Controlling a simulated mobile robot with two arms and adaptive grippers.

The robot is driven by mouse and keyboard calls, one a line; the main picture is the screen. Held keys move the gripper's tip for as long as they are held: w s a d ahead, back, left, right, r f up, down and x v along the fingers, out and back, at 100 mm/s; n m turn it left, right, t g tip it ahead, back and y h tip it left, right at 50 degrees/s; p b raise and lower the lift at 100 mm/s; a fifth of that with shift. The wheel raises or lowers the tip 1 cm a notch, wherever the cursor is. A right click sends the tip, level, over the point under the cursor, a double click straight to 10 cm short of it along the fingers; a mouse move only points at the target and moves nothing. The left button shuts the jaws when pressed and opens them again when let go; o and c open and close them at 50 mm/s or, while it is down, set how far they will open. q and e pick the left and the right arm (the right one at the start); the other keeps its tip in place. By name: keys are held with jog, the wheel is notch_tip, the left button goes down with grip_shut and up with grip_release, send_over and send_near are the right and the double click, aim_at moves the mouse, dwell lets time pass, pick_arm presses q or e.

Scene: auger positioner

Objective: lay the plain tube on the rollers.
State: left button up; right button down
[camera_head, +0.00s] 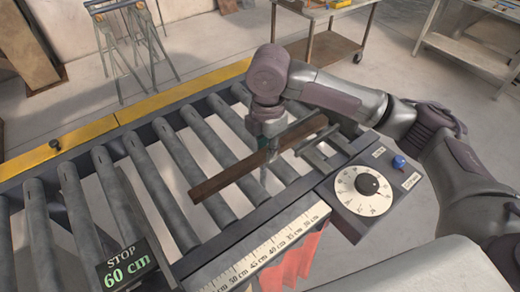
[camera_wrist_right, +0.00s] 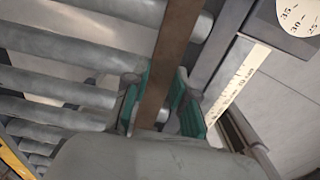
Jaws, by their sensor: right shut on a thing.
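The plain tube (camera_head: 228,174) is a long, straight brown bar. It lies slantwise over the grey rollers (camera_head: 127,203) in the head view. My right gripper (camera_head: 265,158) is shut on it near its middle. In the right wrist view the tube (camera_wrist_right: 172,50) runs between the teal finger pads of my right gripper (camera_wrist_right: 163,105), with rollers (camera_wrist_right: 62,88) to the left. I cannot tell whether the tube touches the rollers or hangs just above them. My left gripper is not in view.
A ruler (camera_head: 265,254) runs along the near edge, with a dial box (camera_head: 362,188) at its right end. A sign (camera_head: 127,271) reads "STOP 60 cm". A yellow rail (camera_head: 150,105) borders the far side. A wheeled table (camera_head: 333,48) stands behind.

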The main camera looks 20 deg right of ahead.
aim_at(262, 155)
jog(key=w+f, duration=0.1)
jog(key=w+f+p, duration=0.1)
jog(key=f, duration=0.1)
jog(key=w+f+p, duration=0.1)
jog(key=f, duration=0.1)
jog(key=shift+w+f, duration=0.1)
jog(key=shift+f, duration=0.1)
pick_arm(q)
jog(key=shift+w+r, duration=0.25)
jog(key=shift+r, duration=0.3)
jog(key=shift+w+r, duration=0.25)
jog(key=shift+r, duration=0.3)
pick_arm(e)
jog(key=shift+f, duration=0.2)
jog(key=c, duration=0.9)
grip_release()
jog(key=shift+f, duration=0.15)
jog(key=shift+c, duration=0.2)
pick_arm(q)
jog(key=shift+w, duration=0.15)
